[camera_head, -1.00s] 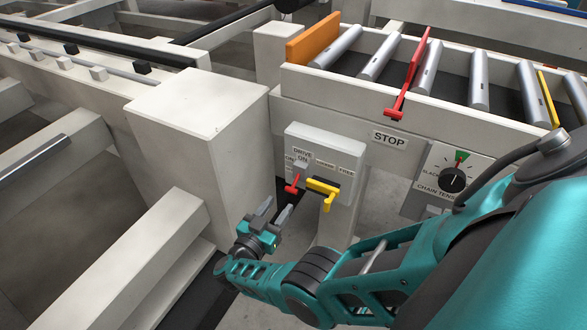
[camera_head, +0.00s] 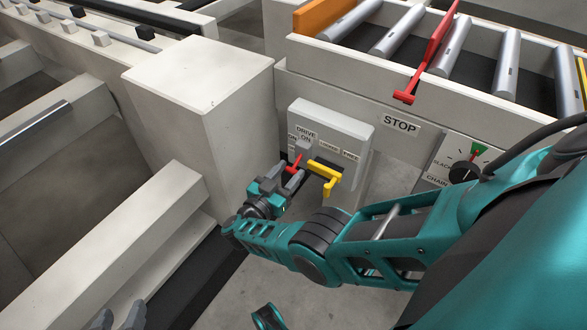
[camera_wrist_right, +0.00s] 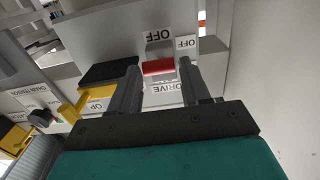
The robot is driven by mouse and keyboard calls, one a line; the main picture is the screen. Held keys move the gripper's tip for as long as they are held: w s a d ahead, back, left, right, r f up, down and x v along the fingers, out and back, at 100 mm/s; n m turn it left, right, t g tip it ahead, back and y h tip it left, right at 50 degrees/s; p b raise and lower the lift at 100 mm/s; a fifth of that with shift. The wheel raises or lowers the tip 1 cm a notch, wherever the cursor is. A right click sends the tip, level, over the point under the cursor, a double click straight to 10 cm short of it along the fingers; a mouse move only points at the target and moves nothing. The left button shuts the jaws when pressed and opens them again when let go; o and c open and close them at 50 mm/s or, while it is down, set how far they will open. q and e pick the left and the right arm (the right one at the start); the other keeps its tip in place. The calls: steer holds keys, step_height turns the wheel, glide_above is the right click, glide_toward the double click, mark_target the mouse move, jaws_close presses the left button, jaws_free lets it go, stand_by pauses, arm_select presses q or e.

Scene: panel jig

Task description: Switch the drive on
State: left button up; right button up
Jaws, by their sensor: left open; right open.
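The drive switch has a red handle (camera_head: 294,166) on the grey control box (camera_head: 345,122), below a DRIVE ON label (camera_head: 306,133). My right gripper (camera_head: 284,174) is at the red handle, partly covering it in the head view. My left gripper (camera_head: 121,319) is at the bottom edge of the head view, cut off, empty and away from the box.
A yellow lever (camera_head: 325,176) sits just right of the red handle; it also shows in the wrist view (camera_wrist_right: 80,105). A red STOP lever (camera_head: 430,58) and a black tension knob (camera_head: 466,171) are further right. A pale post (camera_head: 205,100) stands close on the left.

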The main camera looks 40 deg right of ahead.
arm_select(q)
steer(key=shift+d, duration=0.3)
arm_select(e)
steer(key=shift+w+d, duration=0.1)
steer(key=shift+d, duration=0.1)
steer(key=shift+c, duration=0.2)
